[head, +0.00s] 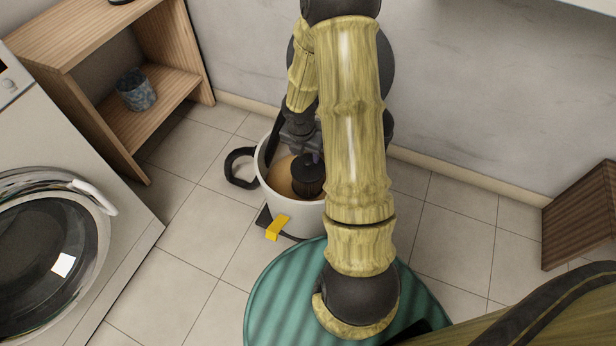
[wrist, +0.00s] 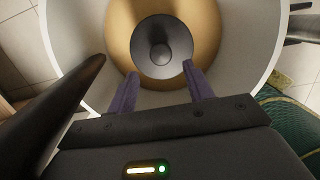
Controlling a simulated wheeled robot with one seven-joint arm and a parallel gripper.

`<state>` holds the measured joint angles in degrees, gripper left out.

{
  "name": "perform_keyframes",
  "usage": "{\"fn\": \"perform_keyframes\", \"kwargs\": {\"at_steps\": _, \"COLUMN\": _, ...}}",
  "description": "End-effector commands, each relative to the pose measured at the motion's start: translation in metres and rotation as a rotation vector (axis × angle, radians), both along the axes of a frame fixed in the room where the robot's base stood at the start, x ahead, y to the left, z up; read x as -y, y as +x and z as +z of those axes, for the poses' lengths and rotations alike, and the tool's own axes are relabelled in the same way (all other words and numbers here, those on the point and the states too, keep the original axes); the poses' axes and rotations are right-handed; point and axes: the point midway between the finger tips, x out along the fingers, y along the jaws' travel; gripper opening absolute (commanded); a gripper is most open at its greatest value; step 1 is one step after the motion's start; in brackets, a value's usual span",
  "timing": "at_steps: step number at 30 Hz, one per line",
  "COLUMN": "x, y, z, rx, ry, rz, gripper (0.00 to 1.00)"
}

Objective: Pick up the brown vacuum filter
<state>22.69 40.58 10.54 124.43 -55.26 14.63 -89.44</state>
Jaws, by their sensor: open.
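A dark, round-topped cylinder (head: 308,178) stands inside a white bucket (head: 296,219) with a tan inside; it looks nearly black, and is the only filter-like thing I see. In the wrist view the dark cylinder (wrist: 178,62) shows from above as a disc with a small central knob, within the bucket (wrist: 235,85). My gripper (wrist: 161,82) is open, its two purple fingers at either side of the disc's near edge. I cannot tell whether they touch it. In the head view my arm hides most of the gripper and the bucket's right side.
The bucket has a black loop handle (head: 238,168) and a yellow tab (head: 277,227) in front. A washing machine (head: 75,215) and a wooden shelf (head: 150,110) with a blue-grey pot (head: 136,90) stand left. A wooden unit (head: 585,215) is at right. Tiled floor (head: 185,240) is clear between.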

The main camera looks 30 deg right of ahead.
Motion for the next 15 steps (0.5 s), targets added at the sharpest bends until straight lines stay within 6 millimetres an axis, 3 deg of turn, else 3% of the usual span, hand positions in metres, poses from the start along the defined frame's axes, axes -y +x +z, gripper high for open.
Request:
{"fn": "perform_keyframes", "kwargs": {"at_steps": 5, "x": 0.002, "y": 0.000, "z": -0.008, "rx": -0.001, "ry": -0.001, "rz": -0.001, "gripper": 0.51}}
{"fn": "perform_keyframes", "kwargs": {"at_steps": 15, "x": 0.010, "y": 0.005, "z": -0.046, "rx": -0.001, "ry": 0.000, "rz": -0.001, "gripper": 0.51}}
